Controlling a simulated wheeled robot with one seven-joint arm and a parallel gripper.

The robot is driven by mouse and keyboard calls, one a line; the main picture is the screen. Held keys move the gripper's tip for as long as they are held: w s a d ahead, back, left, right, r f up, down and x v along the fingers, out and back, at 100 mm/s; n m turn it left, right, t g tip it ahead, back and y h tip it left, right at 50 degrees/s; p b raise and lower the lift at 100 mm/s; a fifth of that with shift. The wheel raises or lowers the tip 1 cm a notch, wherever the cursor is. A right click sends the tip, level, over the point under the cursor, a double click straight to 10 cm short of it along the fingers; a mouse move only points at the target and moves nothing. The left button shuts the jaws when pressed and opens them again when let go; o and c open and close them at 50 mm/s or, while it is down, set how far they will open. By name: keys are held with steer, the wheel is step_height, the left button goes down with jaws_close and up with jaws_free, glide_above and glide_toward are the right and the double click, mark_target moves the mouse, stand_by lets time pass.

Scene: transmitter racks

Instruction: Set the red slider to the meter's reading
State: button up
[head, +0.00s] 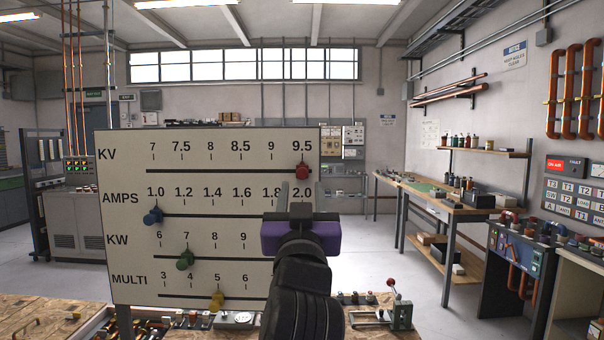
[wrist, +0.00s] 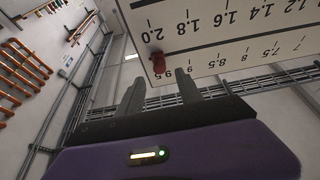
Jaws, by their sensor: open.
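The red slider (head: 303,170) sits on the top KV line of a white scale board (head: 130,230), at the right end by the 9.5 mark. It also shows in the wrist view (wrist: 158,63), upside down, just beyond the fingertips. My gripper (head: 301,190), with a purple body, is open and empty in front of the board's right side, a little below the red slider. Its two fingers (wrist: 160,85) stand apart in the wrist view, not around the slider. My arm hides the right ends of the lower rows. I cannot make out a meter reading.
Below on the board are a blue slider (head: 153,215) near 1.0, a green slider (head: 185,259) near 7 and a yellow slider (head: 217,301) near 5. A cluttered wooden bench (head: 50,318) lies below. A side workbench (head: 440,205) stands right, with clear floor between.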

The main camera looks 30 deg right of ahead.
mark_target(302, 174)
steer(key=p+x, duration=0.2)
steer(key=x, duration=0.5)
steer(key=shift+w+d+r, duration=0.1)
steer(key=shift+w+r, duration=0.1)
steer(key=shift+c, duration=0.4)
jaws_close()
stand_by(0.8)
